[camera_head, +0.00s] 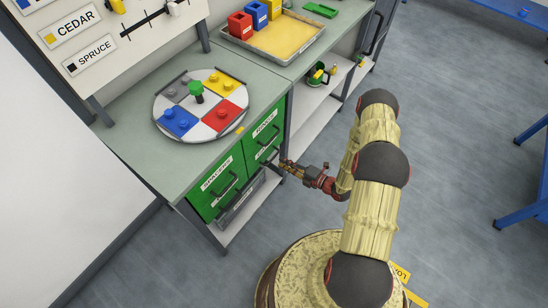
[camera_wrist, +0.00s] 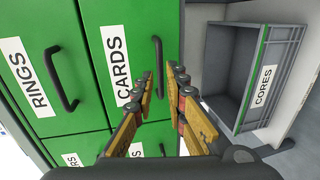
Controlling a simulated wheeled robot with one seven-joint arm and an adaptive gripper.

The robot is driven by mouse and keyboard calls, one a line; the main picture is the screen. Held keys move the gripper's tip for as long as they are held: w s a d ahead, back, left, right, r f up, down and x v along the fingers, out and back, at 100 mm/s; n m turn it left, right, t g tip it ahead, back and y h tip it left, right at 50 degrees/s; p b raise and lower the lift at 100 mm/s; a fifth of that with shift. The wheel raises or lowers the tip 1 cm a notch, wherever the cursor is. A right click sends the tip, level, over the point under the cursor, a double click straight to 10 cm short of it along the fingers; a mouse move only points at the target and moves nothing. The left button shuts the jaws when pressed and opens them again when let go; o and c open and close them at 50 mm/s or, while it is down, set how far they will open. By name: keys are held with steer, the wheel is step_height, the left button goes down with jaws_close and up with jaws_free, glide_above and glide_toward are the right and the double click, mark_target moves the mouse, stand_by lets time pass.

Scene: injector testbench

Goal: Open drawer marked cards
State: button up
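The drawer marked CARDS (camera_wrist: 118,62) is a green front with a white label and a dark bar handle (camera_wrist: 158,66). It looks shut, flush with its neighbours. In the wrist view my gripper (camera_wrist: 162,76) is open, with one finger on each side of the handle. I cannot tell whether the fingertips reach around the bar or stop short of it, and no finger clearly touches it. In the head view my gripper (camera_head: 281,166) is at the lower right drawer of the green drawer block (camera_head: 208,201), partly hiding its handle.
A drawer marked RINGS (camera_wrist: 34,78) adjoins it. A grey bin marked CORES (camera_wrist: 234,78) sits beside the drawers. In the head view, a round board with coloured blocks (camera_head: 207,125) and a tray (camera_head: 257,53) stand on the bench. The floor (camera_head: 450,120) to the right is clear.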

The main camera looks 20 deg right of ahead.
mark_target(274, 157)
steer(key=b+x, duration=0.1)
steer(key=x, duration=0.5)
steer(key=shift+w+a, duration=0.15)
steer(key=shift+c, duration=0.9)
jaws_close()
steer(key=f+v, duration=0.2)
steer(key=v, duration=0.8)
steer(key=f+v, duration=0.2)
steer(key=v, duration=0.9)
steer(key=shift+s+d+f+p, duration=0.2)
steer(key=shift+s+d+p, duration=0.15)
steer(key=shift+s, duration=0.3)
steer(key=shift+o, duration=0.9)
jaws_free()
